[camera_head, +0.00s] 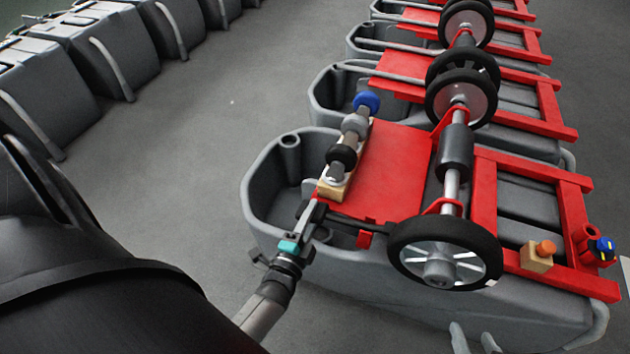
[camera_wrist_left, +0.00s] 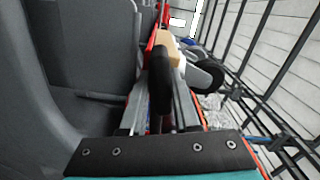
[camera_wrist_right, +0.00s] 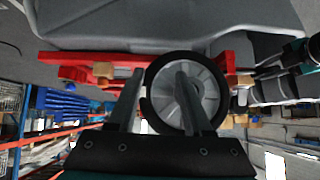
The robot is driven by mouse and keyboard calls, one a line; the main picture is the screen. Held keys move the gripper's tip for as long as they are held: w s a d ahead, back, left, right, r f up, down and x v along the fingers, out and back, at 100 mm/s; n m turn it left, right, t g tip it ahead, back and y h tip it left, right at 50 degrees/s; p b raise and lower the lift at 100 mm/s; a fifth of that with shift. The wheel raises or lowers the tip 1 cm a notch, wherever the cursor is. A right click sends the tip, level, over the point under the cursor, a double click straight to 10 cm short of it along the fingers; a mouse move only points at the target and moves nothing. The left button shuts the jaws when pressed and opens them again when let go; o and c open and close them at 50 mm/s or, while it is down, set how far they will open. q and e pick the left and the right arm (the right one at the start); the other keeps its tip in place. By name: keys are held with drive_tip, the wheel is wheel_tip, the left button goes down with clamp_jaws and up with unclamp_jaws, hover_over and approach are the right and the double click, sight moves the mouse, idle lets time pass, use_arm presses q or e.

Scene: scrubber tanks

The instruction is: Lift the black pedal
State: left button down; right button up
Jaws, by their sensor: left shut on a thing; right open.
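The black pedal (camera_head: 352,223) is a thin dark bar at the near left corner of the red frame on the nearest grey tank. My left gripper (camera_head: 309,214) is shut on its outer end. In the left wrist view the pedal (camera_wrist_left: 161,72) runs between the two fingers (camera_wrist_left: 160,100), end toward the camera. The fingers hide part of the pedal in the head view. My right gripper (camera_head: 474,340) is open and empty at the bottom edge of the head view. In the right wrist view its fingers (camera_wrist_right: 158,75) stand apart in front of the wheel.
The nearest grey tank (camera_head: 262,180) carries a red frame (camera_head: 395,165) and a black-tyred wheel (camera_head: 445,252) right of the pedal. A wooden block with rollers (camera_head: 343,158) stands just above it. More tanks (camera_head: 325,92) line up behind. Open grey floor (camera_head: 215,130) lies to the left.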

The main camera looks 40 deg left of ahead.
use_arm(q)
drive_tip(key=shift+r+p, duration=0.3)
drive_tip(key=shift+r, duration=0.2)
wheel_tip(320, 180, up, 2)
drive_tip(key=shift+r+m+p, duration=0.1)
drive_tip(key=shift+m+p, duration=0.8)
drive_tip(key=shift+p, duration=0.3)
drive_tip(key=shift+r+m+p, duration=0.3)
drive_tip(key=shift+m, duration=0.2)
drive_tip(key=shift+w, duration=0.1)
use_arm(e)
drive_tip(key=s+d+f+g+h, duration=0.2)
drive_tip(key=s+d+g, duration=0.2)
drive_tip(key=d, duration=0.1)
drive_tip(key=shift+f+m+g, duration=0.15)
drive_tip(key=shift+m+g, duration=0.15)
use_arm(q)
drive_tip(key=shift+r, duration=0.1)
use_arm(e)
drive_tip(key=shift+s, duration=0.1)
use_arm(q)
drive_tip(key=c, duration=0.8)
unclamp_jaws()
drive_tip(key=shift+o, duration=0.6)
drive_tip(key=shift+d, duration=0.1)
drive_tip(key=shift+s, duration=0.2)
